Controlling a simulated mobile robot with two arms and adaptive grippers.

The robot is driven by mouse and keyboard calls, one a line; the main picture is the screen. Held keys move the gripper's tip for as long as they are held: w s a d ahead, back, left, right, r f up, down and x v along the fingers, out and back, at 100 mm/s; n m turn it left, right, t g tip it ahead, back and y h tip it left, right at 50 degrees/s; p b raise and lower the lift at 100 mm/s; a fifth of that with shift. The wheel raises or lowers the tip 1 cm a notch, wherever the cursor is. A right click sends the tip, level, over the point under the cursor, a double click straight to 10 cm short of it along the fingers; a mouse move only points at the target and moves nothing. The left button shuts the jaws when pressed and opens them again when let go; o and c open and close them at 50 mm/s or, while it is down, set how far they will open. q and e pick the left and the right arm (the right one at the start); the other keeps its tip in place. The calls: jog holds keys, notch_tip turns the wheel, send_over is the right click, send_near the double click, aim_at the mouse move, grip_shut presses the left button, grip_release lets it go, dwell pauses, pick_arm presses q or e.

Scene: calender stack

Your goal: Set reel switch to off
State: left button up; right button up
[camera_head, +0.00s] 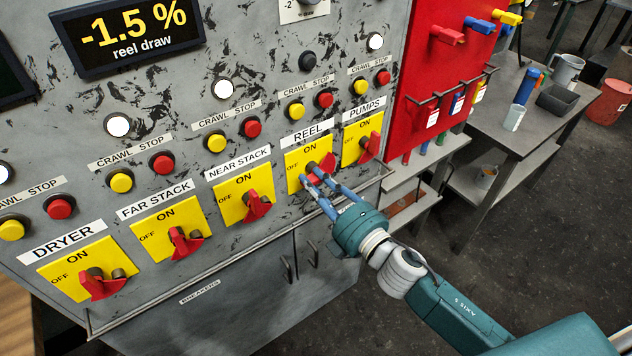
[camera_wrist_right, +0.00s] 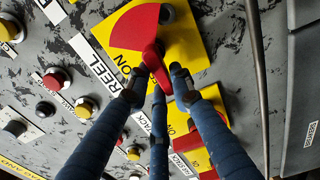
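The reel switch is a red lever on a yellow plate (camera_head: 295,160) marked ON at the top and OFF at the left, under the REEL label. My right gripper (camera_head: 318,182) is at this switch, with its blue fingers on both sides of the red lever, and it partly hides it. In the right wrist view the red lever (camera_wrist_right: 151,58) lies between the fingertips (camera_wrist_right: 156,82). I cannot tell whether the fingers press on it. The lever's exact setting is hard to read behind the fingers. My left gripper is not in view.
The pumps switch (camera_head: 370,146) is close on the right and the near stack switch (camera_head: 257,204) on the left. A metal rail (camera_head: 240,245) runs below the switches. A red tool board (camera_head: 425,70) and a grey table (camera_head: 530,135) stand to the right.

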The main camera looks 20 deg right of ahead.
jog(key=o, duration=0.3)
jog(key=shift+s+f, duration=0.1)
jog(key=shift+f, duration=0.2)
jog(key=shift+r, duration=0.1)
jog(key=shift+d, duration=0.1)
jog(key=v, duration=1.2)
